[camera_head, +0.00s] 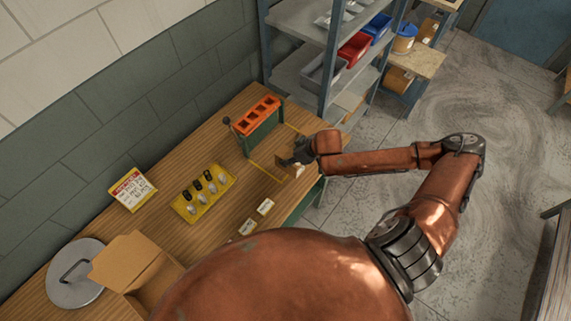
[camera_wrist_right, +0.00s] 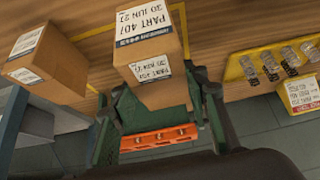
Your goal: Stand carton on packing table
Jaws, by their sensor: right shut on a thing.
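My right gripper (camera_head: 296,158) is over the right edge of the wooden table (camera_head: 165,165), shut on a small brown carton (camera_head: 291,170). In the right wrist view the carton (camera_wrist_right: 150,45) shows large, with white printed labels reading "PART 407" and a June date. It sits between the fingers, over or on the wood near a yellow tape outline (camera_head: 264,172). I cannot tell whether its base touches the table. A second labelled carton (camera_wrist_right: 38,55) shows at the left of the wrist view, apart from the gripper. My left gripper is not in view.
A green stand with an orange top (camera_head: 258,112) is close behind the gripper. Blue shelving (camera_head: 328,95) stands beyond.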

